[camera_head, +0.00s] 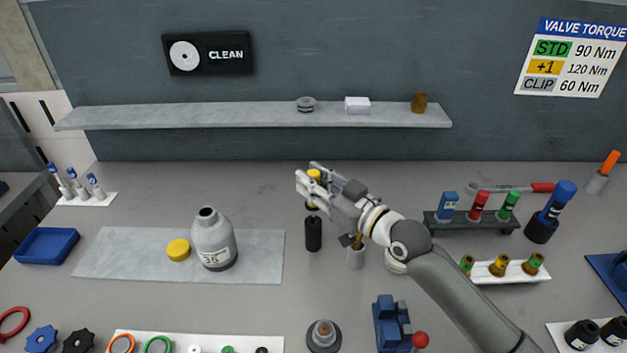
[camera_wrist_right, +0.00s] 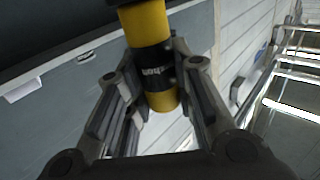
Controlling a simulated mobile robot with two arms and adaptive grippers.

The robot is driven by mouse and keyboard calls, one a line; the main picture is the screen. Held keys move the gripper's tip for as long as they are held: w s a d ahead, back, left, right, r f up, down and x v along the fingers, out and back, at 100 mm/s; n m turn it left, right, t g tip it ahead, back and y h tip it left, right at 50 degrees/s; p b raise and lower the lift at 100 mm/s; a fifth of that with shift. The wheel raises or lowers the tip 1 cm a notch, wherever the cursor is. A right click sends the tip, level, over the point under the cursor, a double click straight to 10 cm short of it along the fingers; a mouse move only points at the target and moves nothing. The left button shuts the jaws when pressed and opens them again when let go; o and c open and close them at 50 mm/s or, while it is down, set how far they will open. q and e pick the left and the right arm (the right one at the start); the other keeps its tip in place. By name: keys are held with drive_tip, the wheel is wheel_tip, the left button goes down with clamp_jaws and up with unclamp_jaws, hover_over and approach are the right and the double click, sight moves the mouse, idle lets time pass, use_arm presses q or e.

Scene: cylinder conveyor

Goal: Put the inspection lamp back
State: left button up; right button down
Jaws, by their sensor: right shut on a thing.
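My right gripper (camera_head: 308,188) is shut on a yellow-and-black cylinder, which I take to be the inspection lamp (camera_head: 313,175). It is raised above the middle of the table, mostly hidden by the fingers. In the right wrist view, the lamp (camera_wrist_right: 160,99) shows yellow ends and a black middle band with white lettering, between the fingers of my right gripper (camera_wrist_right: 152,72). A black upright cylinder (camera_head: 313,235) appears just below the lamp in the head view; I cannot tell whether they touch. My left gripper is not in view.
A grey bottle (camera_head: 213,240) and yellow cap (camera_head: 178,250) are on a grey mat (camera_head: 110,255) at left. A rack (camera_head: 475,226) and blue torch (camera_head: 558,199) stand at right. A shelf (camera_head: 230,117) runs behind.

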drive_tip(key=shift+f+b, duration=0.45)
drive_tip(key=shift+f, duration=0.15)
drive_tip(key=c, duration=1.1)
unclamp_jaws()
drive_tip(key=shift+c, duration=0.2)
drive_tip(key=shift+r+p, duration=2.6)
drive_tip(key=shift+r, duration=0.45)
